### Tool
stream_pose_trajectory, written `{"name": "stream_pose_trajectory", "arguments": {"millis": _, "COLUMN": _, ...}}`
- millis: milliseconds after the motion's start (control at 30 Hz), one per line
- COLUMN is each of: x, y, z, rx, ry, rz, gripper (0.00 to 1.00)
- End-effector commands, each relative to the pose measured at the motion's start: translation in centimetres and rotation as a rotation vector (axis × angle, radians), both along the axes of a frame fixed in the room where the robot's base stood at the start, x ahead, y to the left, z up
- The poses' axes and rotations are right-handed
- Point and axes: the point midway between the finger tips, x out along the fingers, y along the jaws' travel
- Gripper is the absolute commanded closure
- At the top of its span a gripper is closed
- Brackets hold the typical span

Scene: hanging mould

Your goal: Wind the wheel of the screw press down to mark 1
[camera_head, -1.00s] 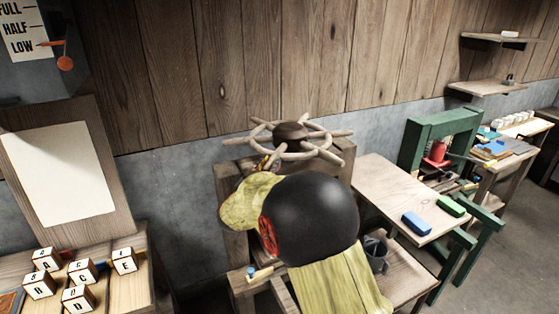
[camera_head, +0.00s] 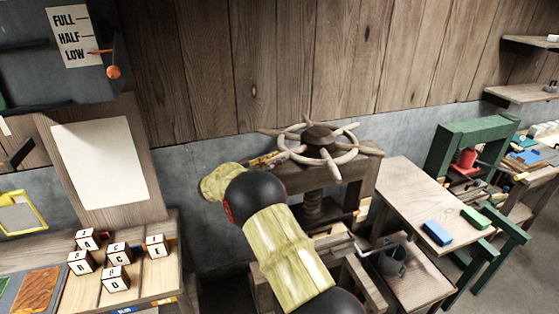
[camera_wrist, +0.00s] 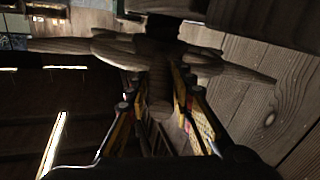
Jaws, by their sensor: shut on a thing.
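The wooden wheel (camera_head: 350,151) of the screw press has a dark hub and several spoke handles. It sits on top of a thick wooden screw (camera_head: 313,205) in a wooden frame (camera_head: 352,195). My gripper (camera_head: 270,159) is at the wheel's left side, mostly hidden behind my arm. In the wrist view my gripper (camera_wrist: 158,88) has its yellow and black fingers on both sides of a spoke handle (camera_wrist: 160,100) and is shut on it. The wheel's hub and other spokes show beyond. I cannot make out any mark 1 on the press.
A plank wall (camera_head: 220,70) stands close behind the press. To the right, a small table (camera_head: 400,190) carries a blue block (camera_head: 437,232) and a green block (camera_head: 475,218). A metal can (camera_head: 392,257) stands below. Lettered cubes (camera_head: 118,252) lie on the left bench.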

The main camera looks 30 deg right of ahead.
Motion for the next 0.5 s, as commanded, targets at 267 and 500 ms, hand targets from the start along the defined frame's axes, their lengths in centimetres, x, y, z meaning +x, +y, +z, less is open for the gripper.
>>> {"name": "stream_pose_trajectory", "arguments": {"millis": 267, "x": 1.13, "y": -0.06, "z": 2.33, "rx": -0.015, "ry": -0.033, "rz": -0.037, "gripper": 1.00}}
{"name": "stream_pose_trajectory", "arguments": {"millis": 500, "x": 1.23, "y": -0.09, "z": 2.29, "rx": -0.015, "ry": -0.033, "rz": -0.044, "gripper": 1.00}}
